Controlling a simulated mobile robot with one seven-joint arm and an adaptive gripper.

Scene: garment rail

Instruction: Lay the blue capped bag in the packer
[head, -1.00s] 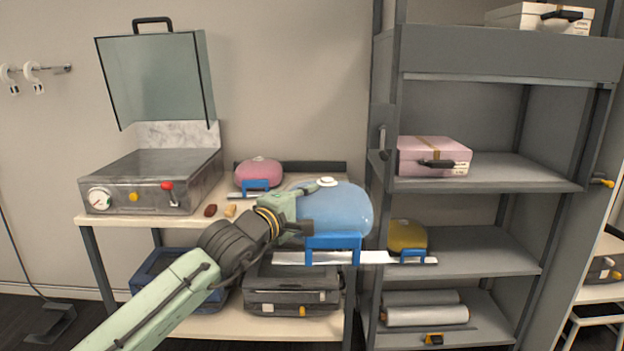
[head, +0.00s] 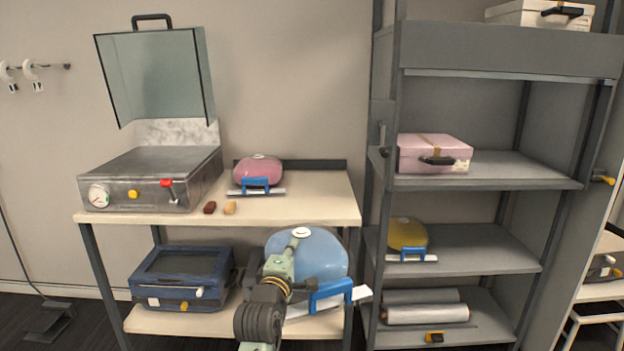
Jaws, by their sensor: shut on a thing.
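The blue bag (head: 315,257) with a white cap (head: 300,233) is in my gripper (head: 287,258) in the head view. The gripper is shut on it and holds it in front of the table's lower shelf. A blue clip bar (head: 330,291) with a white strip is at the bag's near side. The packer looks to be the metal machine (head: 150,180) with a gauge and a raised glass lid (head: 157,75), on the table at the left. The gripper's fingertips are partly hidden against the bag.
A pink bag (head: 259,170) with a blue clip and two small blocks stand on the table (head: 310,207). A blue case (head: 180,275) is on its lower shelf. The grey rack (head: 480,170) at right holds a pink box, a yellow bag (head: 407,234) and rolls. The tabletop's right part is clear.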

